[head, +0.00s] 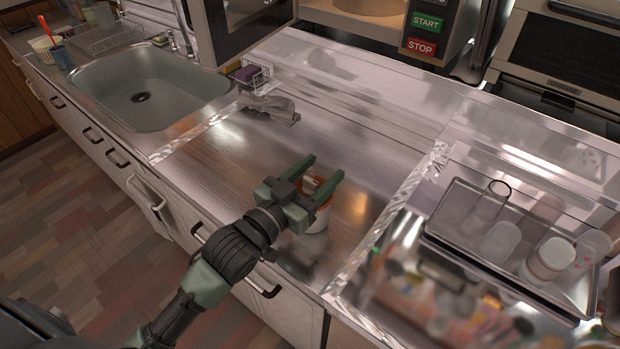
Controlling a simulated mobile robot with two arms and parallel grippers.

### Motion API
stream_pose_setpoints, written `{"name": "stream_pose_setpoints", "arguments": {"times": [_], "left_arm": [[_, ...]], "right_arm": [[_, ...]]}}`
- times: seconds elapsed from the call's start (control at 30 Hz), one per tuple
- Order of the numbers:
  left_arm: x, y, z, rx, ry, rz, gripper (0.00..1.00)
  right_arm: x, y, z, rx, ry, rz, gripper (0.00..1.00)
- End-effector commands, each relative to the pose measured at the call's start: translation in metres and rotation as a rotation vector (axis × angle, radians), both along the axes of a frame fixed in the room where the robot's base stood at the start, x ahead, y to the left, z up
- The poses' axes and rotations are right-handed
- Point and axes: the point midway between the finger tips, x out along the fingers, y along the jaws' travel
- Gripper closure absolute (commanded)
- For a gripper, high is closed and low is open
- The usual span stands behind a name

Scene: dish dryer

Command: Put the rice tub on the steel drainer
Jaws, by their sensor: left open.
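A small white and orange tub (319,220), which looks like the rice tub, stands on the steel counter between the sink and the glass-edged section. My left gripper (324,168) is open over the tub, with its fingers pointing away. The gripper hides part of the tub's top, and I cannot tell whether the fingers touch it. A grey metal drainer tray (455,250) sits at the right, holding several glasses and a white cup. My right gripper is not in view.
A wire rack (105,38) stands beyond the sink (150,85) at upper left. A crumpled grey cloth (270,106) and a small wire holder with a sponge (250,75) lie behind. A clear raised divider (395,215) separates the tub's counter from the tray.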

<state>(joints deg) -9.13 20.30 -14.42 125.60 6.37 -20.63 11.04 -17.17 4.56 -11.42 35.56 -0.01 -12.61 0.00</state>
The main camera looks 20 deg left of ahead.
Motion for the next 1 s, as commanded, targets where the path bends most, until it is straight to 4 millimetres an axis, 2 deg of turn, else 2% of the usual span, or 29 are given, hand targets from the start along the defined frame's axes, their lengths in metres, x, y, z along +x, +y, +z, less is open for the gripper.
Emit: {"name": "stream_pose_setpoints", "arguments": {"times": [0.17, 0.4, 0.6, 0.8, 1.0], "left_arm": [[-0.021, 0.008, 0.001, 0.000, 0.004, 0.000, 0.46], [-0.069, 0.026, 0.000, 0.001, 0.006, 0.000, 0.46], [-0.098, 0.037, 0.000, 0.000, 0.004, 0.000, 0.46], [-0.111, 0.042, 0.001, 0.000, 0.000, 0.000, 0.46], [-0.112, 0.042, 0.001, 0.000, -0.001, 0.000, 0.46]], "right_arm": [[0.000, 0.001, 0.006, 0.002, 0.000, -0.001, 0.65], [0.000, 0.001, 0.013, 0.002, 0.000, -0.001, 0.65], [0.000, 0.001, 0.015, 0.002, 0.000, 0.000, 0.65], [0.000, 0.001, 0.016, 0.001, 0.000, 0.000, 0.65], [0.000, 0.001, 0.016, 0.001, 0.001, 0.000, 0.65]]}}
